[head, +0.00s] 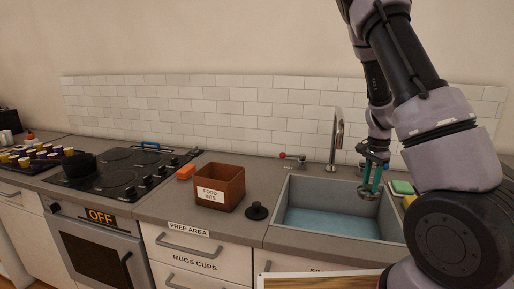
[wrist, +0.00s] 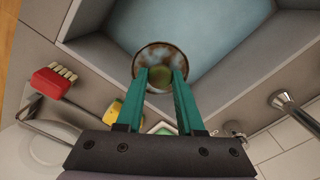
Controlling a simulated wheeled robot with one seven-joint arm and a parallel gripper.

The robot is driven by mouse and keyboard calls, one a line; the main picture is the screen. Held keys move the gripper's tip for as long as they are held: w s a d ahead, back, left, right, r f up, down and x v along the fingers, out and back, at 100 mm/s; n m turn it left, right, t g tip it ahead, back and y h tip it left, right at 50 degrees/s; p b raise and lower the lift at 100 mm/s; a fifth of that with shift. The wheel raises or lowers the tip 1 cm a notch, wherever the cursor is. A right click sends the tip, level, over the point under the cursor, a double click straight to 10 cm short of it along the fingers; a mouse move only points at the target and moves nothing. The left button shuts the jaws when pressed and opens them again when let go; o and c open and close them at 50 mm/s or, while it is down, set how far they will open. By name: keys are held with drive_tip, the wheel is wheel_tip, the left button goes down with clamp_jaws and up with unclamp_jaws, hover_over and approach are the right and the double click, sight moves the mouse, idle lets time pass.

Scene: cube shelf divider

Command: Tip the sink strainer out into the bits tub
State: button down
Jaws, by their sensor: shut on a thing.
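The sink strainer (wrist: 161,50) is a small round metal cup with greenish and brown bits in it. My gripper (wrist: 161,76) has its two teal fingers shut on the strainer's near side in the wrist view. In the head view my gripper (head: 374,180) holds the strainer (head: 368,193) over the right part of the sink. The strainer looks roughly level there. The bits tub (head: 220,188) is a brown open box labelled FOOD BITS, on the counter left of the sink. Its inside floor is hidden.
The sink (head: 290,205) holds bluish water. A black plug (head: 257,211) stands between tub and sink. The tap (head: 336,135) rises behind the sink. An orange block (head: 186,172) lies left of the tub. A green sponge (head: 402,187) is right of the sink.

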wheel_tip(320, 180, down, 13)
drive_tip(key=shift+r, duration=0.2)
drive_tip(key=shift+s+d+r, duration=0.1)
